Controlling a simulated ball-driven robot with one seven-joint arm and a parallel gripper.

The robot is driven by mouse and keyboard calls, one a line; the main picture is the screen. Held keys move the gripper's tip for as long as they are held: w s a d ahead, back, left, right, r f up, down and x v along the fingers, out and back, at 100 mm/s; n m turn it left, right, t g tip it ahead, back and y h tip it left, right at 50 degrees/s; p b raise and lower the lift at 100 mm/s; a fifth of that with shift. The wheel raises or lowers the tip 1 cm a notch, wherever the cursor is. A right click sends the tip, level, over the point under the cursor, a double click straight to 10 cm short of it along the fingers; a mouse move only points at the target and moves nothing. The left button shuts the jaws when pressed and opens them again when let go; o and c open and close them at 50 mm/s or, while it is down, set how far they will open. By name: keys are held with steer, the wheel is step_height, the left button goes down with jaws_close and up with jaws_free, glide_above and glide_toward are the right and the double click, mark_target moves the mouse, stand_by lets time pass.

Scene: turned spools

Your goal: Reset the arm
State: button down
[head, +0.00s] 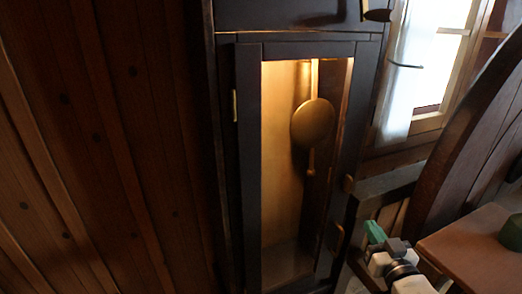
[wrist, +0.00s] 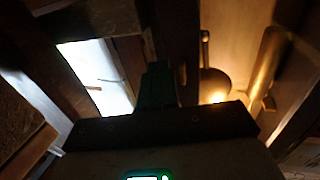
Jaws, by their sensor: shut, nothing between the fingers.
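My gripper (head: 374,232) shows at the lower right of the head view, with green fingers above a grey and white wrist. It is just right of the tall dark clock case (head: 248,160). In the wrist view my gripper (wrist: 157,82) has its green fingers together at the middle, pointing up the picture, with nothing between them. The tips are dim against the dark background.
A round brass pendulum bob (head: 312,122) hangs inside the lit case; it also shows in the wrist view (wrist: 214,84). A brown wooden top (head: 470,246) is close right of my arm, with a dark green object (head: 511,233) on it. A bright window (head: 422,70) is at the upper right.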

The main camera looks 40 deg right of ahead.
steer(key=s+a+f+n+g+y, duration=0.1)
steer(key=a+f+n+g+y, duration=0.2)
steer(key=a+f+g+y, duration=0.7)
steer(key=s+a+f+n+g, duration=0.3)
steer(key=s+a+f+g, duration=0.1)
steer(key=s+a+f, duration=0.5)
steer(key=s+a, duration=0.2)
steer(key=a, duration=0.2)
steer(key=shift+s+a+f, duration=0.2)
steer(key=shift+a+f, duration=0.15)
